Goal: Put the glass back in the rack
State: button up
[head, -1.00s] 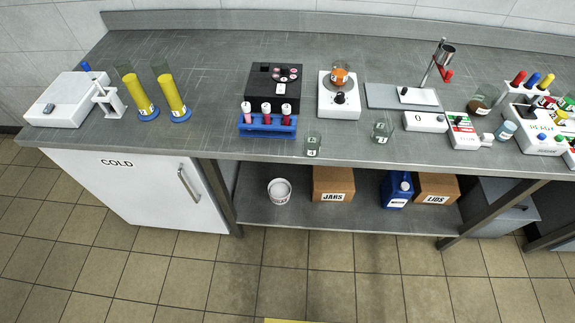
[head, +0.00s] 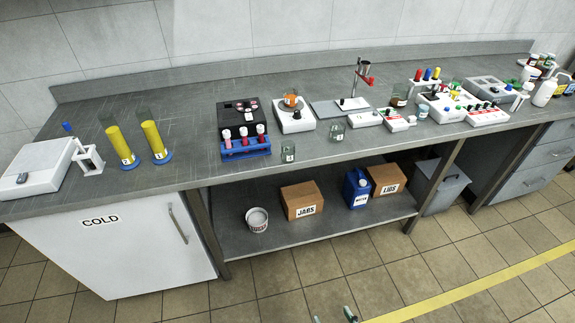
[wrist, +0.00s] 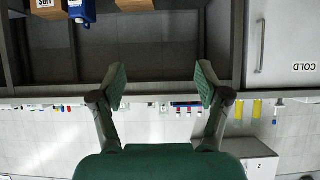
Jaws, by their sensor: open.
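My gripper (wrist: 160,82) is open and empty in the wrist view, with bare space between its two green fingers. Its fingertips also show at the bottom edge of the head view, low in front of the counter. A blue rack (head: 246,152) stands near the counter's front edge, holding three tubes with red and pink contents or caps. A small clear glass beaker (head: 288,153) stands right of it. A second clear beaker (head: 337,131) stands further right. Which glass the task means, I cannot tell. The gripper is apart from all of them.
The counter (head: 190,178) holds two yellow-filled cylinders (head: 152,140), a black block (head: 237,112), a hotplate (head: 294,120) and a stand with a red clamp (head: 359,80). Below are a COLD cabinet (head: 130,245) and a shelf with boxes. The floor in front is clear.

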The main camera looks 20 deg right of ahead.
jog(key=w+g, duration=0.2)
jog(key=w, duration=1.4)
jog(key=g, duration=0.5)
send_near(288, 147)
notch_tip(288, 147, down, 3)
jog(key=shift+w+d+r, duration=0.15)
jog(key=shift+r, duration=0.1)
jog(key=shift+a+x, duration=0.2)
jog(key=shift+x, duration=1.15)
jog(key=shift+a+x, duration=0.15)
jog(key=shift+x, duration=1.15)
jog(key=c, duration=1.3)
